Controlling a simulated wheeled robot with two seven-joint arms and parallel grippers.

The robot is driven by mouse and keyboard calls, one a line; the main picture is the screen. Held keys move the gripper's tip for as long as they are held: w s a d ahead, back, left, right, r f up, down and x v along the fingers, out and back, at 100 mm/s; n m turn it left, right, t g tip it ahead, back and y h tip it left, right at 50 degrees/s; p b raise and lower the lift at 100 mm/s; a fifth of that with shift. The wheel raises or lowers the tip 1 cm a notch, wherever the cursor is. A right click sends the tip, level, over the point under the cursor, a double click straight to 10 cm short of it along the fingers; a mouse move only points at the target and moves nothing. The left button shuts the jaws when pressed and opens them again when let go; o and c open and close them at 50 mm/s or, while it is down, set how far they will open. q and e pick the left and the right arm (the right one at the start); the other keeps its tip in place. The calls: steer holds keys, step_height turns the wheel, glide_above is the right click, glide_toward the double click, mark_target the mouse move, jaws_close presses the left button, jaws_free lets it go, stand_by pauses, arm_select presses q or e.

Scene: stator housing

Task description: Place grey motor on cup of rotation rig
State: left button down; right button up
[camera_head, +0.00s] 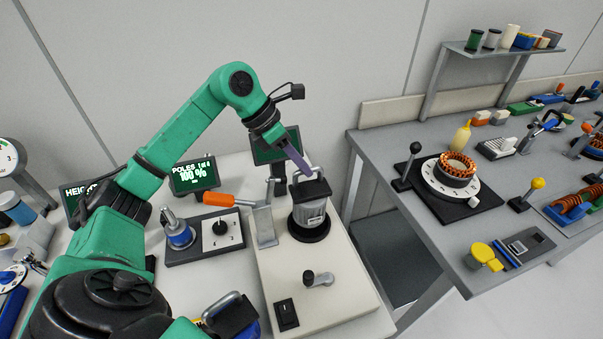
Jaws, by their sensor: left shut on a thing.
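The grey motor (308,214) is a grey cylinder with a black top and a grey loop handle. It looks upright over the black round cup (326,233) of the rotation rig (345,289). The motor's base hides most of the cup, so I cannot tell whether it is fully seated. My left gripper (304,172) comes down from the upper left and is shut on the motor's handle. My right gripper is not in view.
A blue motor (246,330) with a black top stands at the front edge, partly cut off. An upright metal bracket (265,225) and an orange-handled tool (219,200) are left of the grey motor. A crank knob (319,279) and black switch (286,314) sit on the rig's front.

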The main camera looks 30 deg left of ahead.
mark_target(302, 173)
arm_select(q)
step_height(302, 173, down, 3)
steer(key=shift+r, duration=0.1)
steer(key=c, duration=0.8)
jaws_free()
steer(key=shift+c, duration=0.2)
steer(key=shift+s, duration=0.15)
steer(key=b+v, duration=0.1)
steer(key=v, duration=1)
steer(key=shift+a+r, duration=0.25)
steer(key=shift+r, duration=0.05)
steer(key=shift+s, duration=0.15)
